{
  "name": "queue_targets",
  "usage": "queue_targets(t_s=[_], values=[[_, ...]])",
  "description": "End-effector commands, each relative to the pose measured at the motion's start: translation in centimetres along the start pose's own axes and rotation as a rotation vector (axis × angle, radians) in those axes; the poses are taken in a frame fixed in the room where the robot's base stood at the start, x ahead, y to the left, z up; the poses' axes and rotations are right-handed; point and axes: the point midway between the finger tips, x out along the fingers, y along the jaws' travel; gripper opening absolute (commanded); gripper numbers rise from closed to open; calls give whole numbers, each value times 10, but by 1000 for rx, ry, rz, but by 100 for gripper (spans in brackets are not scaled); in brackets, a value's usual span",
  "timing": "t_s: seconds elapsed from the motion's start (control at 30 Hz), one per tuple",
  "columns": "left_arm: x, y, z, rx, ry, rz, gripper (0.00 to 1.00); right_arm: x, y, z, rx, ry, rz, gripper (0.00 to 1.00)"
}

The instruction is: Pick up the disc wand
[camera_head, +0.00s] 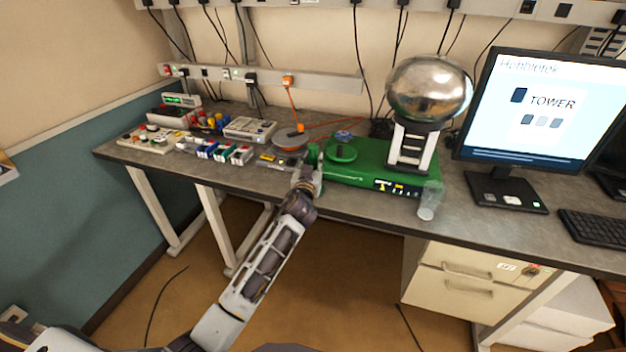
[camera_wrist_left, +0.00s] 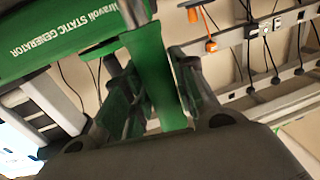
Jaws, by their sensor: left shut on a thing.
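My left gripper (camera_head: 308,176) is at the front edge of the bench, at the left end of the green static generator (camera_head: 385,181). In the left wrist view a green bar (camera_wrist_left: 157,80), which looks like the handle of the disc wand, lies between the fingers, and the gripper is shut on it. In the head view a green end (camera_head: 313,152) shows just above the gripper. The disc of the wand cannot be made out clearly. The generator's green body also shows in the left wrist view (camera_wrist_left: 60,42), close beside the gripper. My right gripper is not in view.
A clear cup (camera_head: 429,201) stands at the bench's front edge. A silver dome (camera_head: 429,87) tops the generator. A monitor (camera_head: 541,108) stands at right.

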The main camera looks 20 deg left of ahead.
Motion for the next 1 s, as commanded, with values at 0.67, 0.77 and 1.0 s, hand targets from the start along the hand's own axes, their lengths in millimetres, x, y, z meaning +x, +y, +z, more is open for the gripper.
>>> queue_targets(t_s=[0.67, 0.77, 1.0], values=[[0, -1, -55, -1, 4, 0, 0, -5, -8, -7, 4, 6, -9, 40], [0, -2, -70, -2, 4, -1, 0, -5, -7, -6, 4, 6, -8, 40], [0, -2, -95, -1, 3, 0, 0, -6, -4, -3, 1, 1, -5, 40]])
